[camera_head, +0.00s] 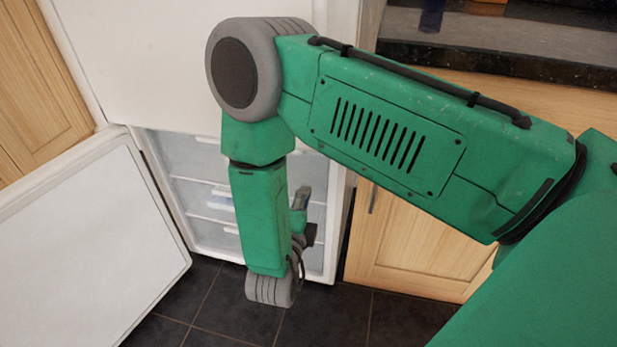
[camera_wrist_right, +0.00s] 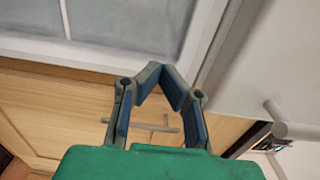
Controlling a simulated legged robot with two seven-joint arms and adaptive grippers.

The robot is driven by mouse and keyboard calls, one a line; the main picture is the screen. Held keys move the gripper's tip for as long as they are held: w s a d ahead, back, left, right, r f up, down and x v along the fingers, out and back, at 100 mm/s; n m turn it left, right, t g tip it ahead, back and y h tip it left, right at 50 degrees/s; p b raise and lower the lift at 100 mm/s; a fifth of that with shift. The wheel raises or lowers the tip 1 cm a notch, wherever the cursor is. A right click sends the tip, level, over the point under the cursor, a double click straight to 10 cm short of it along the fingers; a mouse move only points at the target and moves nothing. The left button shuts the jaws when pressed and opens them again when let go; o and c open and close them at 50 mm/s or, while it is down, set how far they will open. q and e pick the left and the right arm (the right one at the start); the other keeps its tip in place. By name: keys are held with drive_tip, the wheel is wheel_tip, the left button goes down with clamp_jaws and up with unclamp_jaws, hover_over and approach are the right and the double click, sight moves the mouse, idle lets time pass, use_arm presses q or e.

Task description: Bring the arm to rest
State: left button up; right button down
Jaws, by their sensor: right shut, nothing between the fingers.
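My right arm (camera_head: 400,130) reaches in from the right in the head view, bends at a grey joint and hangs down in front of the open fridge-freezer (camera_head: 315,262). Its gripper (camera_head: 302,197) is mostly hidden behind the green forearm. In the right wrist view the two dark blue-grey fingers of the right gripper (camera_wrist_right: 165,70) lean together at their tips. It is shut with nothing between them. My left gripper is not in view.
The open white door (camera_head: 90,235) fills the lower left. Clear shelves (camera_head: 190,165) show inside. A wooden cupboard (camera_head: 415,245) stands to the right under a dark granite worktop (camera_head: 520,65). Dark floor tiles (camera_head: 215,310) lie below. A bar handle (camera_wrist_right: 155,127) shows on wood in the wrist view.

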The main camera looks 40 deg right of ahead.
drive_tip(key=s+a+f+n+g+y, duration=0.25)
drive_tip(key=s+f+n+y, duration=0.4)
drive_tip(key=n, duration=0.45)
drive_tip(key=s+a+f+n+g+y, duration=0.1)
drive_tip(key=s+f+n+g+y, duration=0.3)
drive_tip(key=s+f+n, duration=0.5)
drive_tip(key=s+r+n+g+y, duration=0.1)
drive_tip(key=s+n+g+y, duration=0.3)
drive_tip(key=s+n, duration=0.55)
use_arm(q)
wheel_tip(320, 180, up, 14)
drive_tip(key=p, duration=1.4)
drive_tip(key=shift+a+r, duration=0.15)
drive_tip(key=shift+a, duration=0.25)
use_arm(e)
wheel_tip(320, 180, up, 14)
drive_tip(key=shift+a+f+h, duration=0.2)
drive_tip(key=shift+a+h, duration=0.15)
drive_tip(key=shift+a, duration=0.05)
